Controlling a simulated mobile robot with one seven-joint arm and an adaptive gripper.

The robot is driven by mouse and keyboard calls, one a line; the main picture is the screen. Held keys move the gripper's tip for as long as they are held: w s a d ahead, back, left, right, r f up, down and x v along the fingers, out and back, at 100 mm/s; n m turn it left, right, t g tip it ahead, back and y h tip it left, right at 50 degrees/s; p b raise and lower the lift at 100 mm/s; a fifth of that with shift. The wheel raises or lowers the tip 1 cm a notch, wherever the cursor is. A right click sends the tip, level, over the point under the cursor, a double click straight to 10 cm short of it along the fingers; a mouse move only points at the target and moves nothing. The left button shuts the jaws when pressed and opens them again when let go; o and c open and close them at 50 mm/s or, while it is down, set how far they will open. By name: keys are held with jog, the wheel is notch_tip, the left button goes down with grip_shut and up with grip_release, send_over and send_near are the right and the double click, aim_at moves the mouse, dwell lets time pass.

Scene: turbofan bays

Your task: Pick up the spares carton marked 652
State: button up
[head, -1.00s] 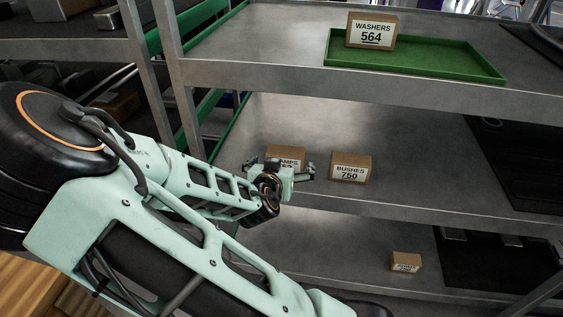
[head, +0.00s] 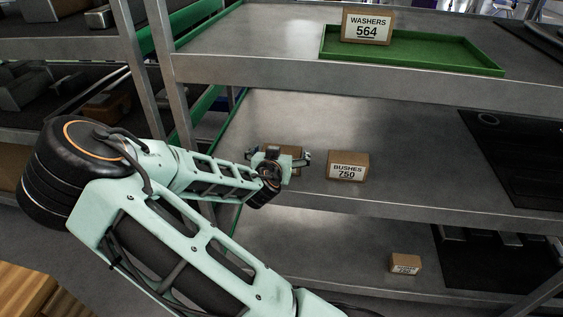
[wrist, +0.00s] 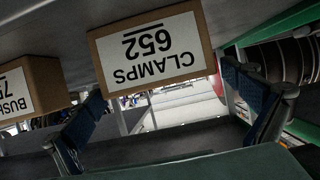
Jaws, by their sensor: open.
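The carton marked 652 (wrist: 152,48), labelled CLAMPS, appears upside down in the wrist view, upper middle, its label facing the camera. In the head view this carton (head: 293,149) stands on the middle shelf, its label mostly hidden behind my gripper (head: 281,159). My gripper also shows in the wrist view (wrist: 172,112), with one dark finger to the lower left and one to the right. The fingers are wide apart with nothing between them. The carton is ahead of them, and I see no contact.
A BUSHES 750 carton (head: 347,166) stands close to the right on the same shelf; it also shows in the wrist view (wrist: 32,86). A WASHERS 564 carton (head: 367,26) is in a green tray (head: 440,62) above. A small carton (head: 405,264) sits on the lower shelf.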

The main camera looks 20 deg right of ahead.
jog(key=shift+w+d+f, duration=0.2)
jog(key=shift+w+d, duration=0.2)
jog(key=shift+w, duration=0.05)
jog(key=c, duration=1.2)
jog(key=shift+c, duration=0.8)
jog(key=shift+r, duration=0.15)
